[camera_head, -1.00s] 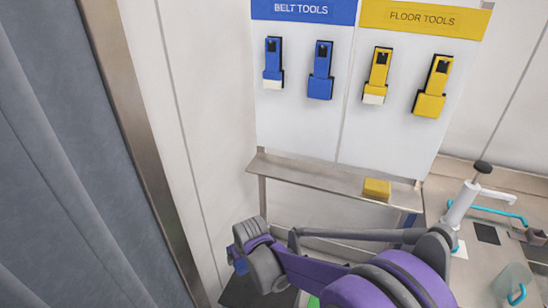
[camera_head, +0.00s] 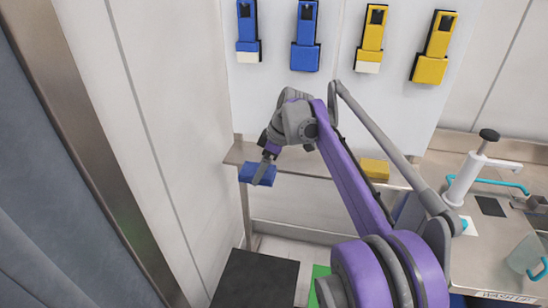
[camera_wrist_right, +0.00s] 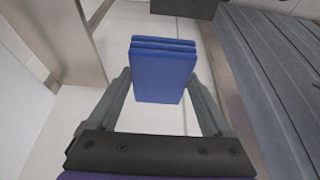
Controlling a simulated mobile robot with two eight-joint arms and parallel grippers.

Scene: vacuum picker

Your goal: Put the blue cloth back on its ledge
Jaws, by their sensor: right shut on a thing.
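The blue cloth (camera_head: 254,173), a small folded block, is in my right gripper (camera_head: 265,172). In the head view it overlaps the front edge of the steel ledge (camera_head: 318,163), near the ledge's left end. I cannot tell whether it touches the ledge. In the right wrist view the folded layers of the blue cloth (camera_wrist_right: 163,72) show between the two fingers of my right gripper (camera_wrist_right: 164,85), with floor visible beyond. My left gripper is in neither view.
A yellow cloth (camera_head: 375,169) lies on the ledge to the right, behind my arm. Blue and yellow tools hang on the white board (camera_head: 335,75) above. A pump dispenser (camera_head: 468,180) stands on the counter at right. A black mat (camera_head: 256,278) is on the floor below.

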